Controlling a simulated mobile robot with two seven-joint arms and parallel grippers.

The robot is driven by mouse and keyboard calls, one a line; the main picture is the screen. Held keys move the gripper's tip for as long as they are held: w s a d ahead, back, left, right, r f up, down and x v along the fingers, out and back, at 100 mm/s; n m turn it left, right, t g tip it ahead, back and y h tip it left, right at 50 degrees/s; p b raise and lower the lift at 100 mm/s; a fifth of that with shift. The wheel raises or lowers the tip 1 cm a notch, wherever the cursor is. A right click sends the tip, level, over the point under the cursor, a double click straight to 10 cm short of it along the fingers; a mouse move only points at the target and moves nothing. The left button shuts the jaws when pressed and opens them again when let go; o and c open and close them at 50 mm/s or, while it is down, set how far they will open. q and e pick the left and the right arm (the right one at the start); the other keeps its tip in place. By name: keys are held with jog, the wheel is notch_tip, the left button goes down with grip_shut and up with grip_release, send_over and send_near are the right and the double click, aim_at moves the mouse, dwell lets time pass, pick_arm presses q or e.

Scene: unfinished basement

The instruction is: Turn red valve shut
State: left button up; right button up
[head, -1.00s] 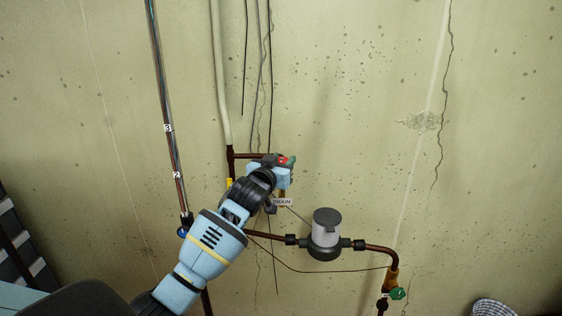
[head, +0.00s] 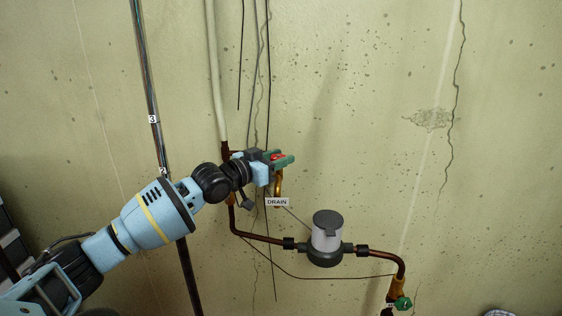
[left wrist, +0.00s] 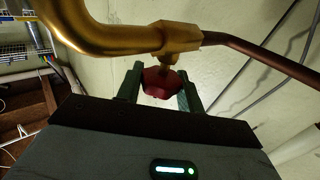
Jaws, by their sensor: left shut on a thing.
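The red valve (head: 277,157) is on the copper pipework at the middle of the wall, above the DRAIN tag (head: 277,202). My left gripper (head: 284,160) is shut on it. In the left wrist view the red valve handle (left wrist: 160,84) sits between the two green fingers of my left gripper (left wrist: 160,88), just under a brass pipe fitting (left wrist: 125,38). My gripper and wrist hide part of the valve and pipe in the head view. My right gripper is not in view.
A grey-topped meter (head: 326,238) sits on the copper pipe below right. A green valve (head: 402,303) is at the lower right. A dark vertical pipe (head: 153,118) with number tags stands left of the gripper. The upper right wall is bare.

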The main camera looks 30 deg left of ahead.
aim_at(272, 160)
pick_arm(q)
jog(key=shift+f+h, duration=0.1)
jog(key=shift+h, duration=0.2)
dwell(0.4)
jog(key=o, duration=1)
jog(key=shift+v, duration=3.85)
